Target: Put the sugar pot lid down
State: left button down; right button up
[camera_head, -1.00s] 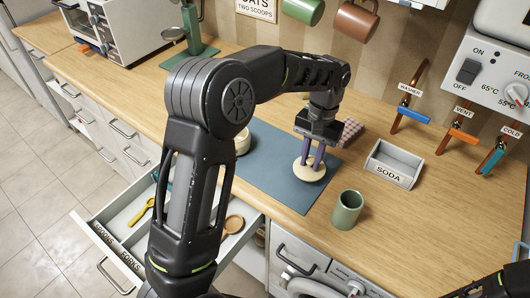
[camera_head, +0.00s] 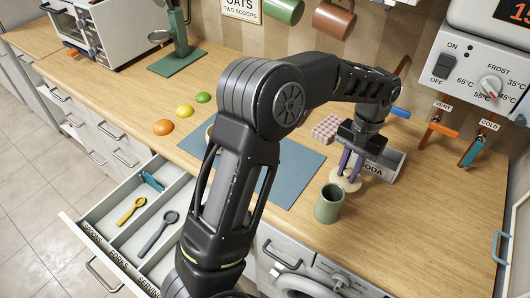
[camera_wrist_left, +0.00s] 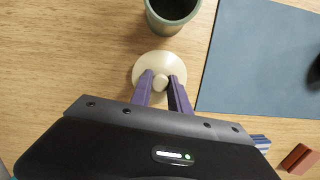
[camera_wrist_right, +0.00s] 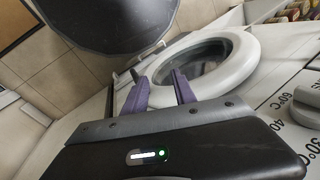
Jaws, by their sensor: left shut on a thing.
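The cream, round sugar pot lid (camera_wrist_left: 146,66) shows in the left wrist view with its small knob between my left fingers. My left gripper (camera_wrist_left: 161,82) is shut on that knob. In the head view the lid (camera_head: 352,185) is under the left gripper (camera_head: 347,172), over bare wood between the blue mat and the soda box. I cannot tell whether it touches the worktop. A pale rim (camera_head: 210,132), perhaps the sugar pot, is mostly hidden behind my left arm. My right gripper (camera_wrist_right: 160,76) is open and empty in its wrist view, in front of a washing machine door.
A green cup (camera_head: 328,205) stands close beside the lid, on its near side. The soda box (camera_head: 388,163) is just behind. A drawer (camera_head: 120,235) stands open.

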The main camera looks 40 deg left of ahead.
pick_arm(q)
jog(key=shift+a+r+m, duration=0.15)
jog(key=shift+a+m, duration=0.05)
jog(key=shift+m, duration=0.1)
jog(key=s+a+r+m+t+y+b, duration=0.1)
jog(key=s+a+r+m+b, duration=0.1)
jog(key=a+m, duration=0.7)
jog(key=s+a+r+m+t+b, duration=0.1)
jog(key=s+a+r+m+b, duration=0.2)
jog(key=s+a+r+m, duration=0.2)
jog(key=shift+s+a+r+m+y+b, duration=0.5)
jog(key=shift+a+m, duration=1.4)
jog(key=shift+m, duration=1.5)
jog(key=shift+s+f, duration=0.1)
jog(key=shift+f, duration=0.1)
jog(key=shift+f+p, duration=0.3)
jog(key=shift+f, duration=2.85)
notch_tip(320, 180, down, 4)
jog(key=shift+r, duration=0.25)
jog(key=shift+f, duration=0.1)
